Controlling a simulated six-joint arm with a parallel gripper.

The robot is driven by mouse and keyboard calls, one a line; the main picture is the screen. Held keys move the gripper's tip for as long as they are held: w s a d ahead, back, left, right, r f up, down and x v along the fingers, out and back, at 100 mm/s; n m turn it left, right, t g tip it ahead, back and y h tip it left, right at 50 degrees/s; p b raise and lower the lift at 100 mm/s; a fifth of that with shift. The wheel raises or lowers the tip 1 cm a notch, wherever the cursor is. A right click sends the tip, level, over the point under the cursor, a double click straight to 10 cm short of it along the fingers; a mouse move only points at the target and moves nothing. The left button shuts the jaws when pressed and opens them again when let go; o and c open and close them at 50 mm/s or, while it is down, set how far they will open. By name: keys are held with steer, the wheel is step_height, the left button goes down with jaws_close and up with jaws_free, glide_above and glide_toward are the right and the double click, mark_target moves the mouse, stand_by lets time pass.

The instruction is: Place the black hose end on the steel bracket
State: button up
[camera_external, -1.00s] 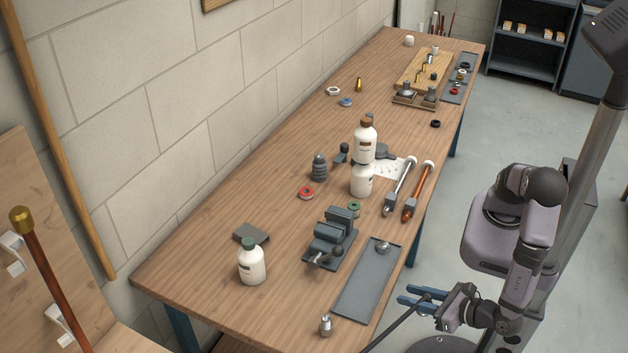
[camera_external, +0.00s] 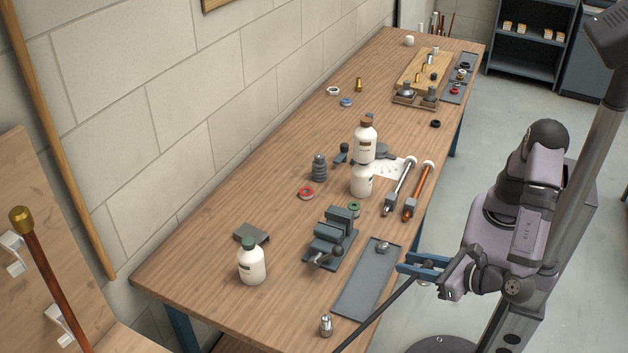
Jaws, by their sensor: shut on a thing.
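My gripper (camera_external: 420,265), with blue fingers, is at the right of the bench, just off its front edge and beside the grey tray. It is shut on the black hose (camera_external: 385,312), whose end is at the fingers and partly hidden by them. The hose runs down and left from the gripper, in front of the tray's near corner, and out of the bottom of the picture. I cannot pick out the steel bracket for certain; a small dark grey angled piece (camera_external: 251,234) lies on the bench near the wall, well left of the gripper.
The long grey tray (camera_external: 362,285) lies along the bench edge, with a metal fitting (camera_external: 326,325) near its close end. The bench's near left is mostly clear.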

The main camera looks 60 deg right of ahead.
steer(key=w+a+f+b, duration=0.1)
steer(key=w+a+f, duration=0.15)
steer(key=w, duration=0.45)
steer(key=w+a+f+b, duration=0.1)
steer(key=w+a, duration=0.2)
steer(key=w, duration=0.4)
step_height(320, 180, up, 4)
steer(key=n+y+b, duration=0.3)
steer(key=y+b, duration=0.1)
steer(key=b, duration=0.1)
glide_above(249, 233)
steer(key=shift+s+f+b, duration=0.1)
steer(key=shift+f+b, duration=0.25)
steer(key=shift+f, duration=6.9)
steer(key=shift+f, duration=0.15)
steer(key=o, duration=1.1)
steer(key=shift+c, duration=0.2)
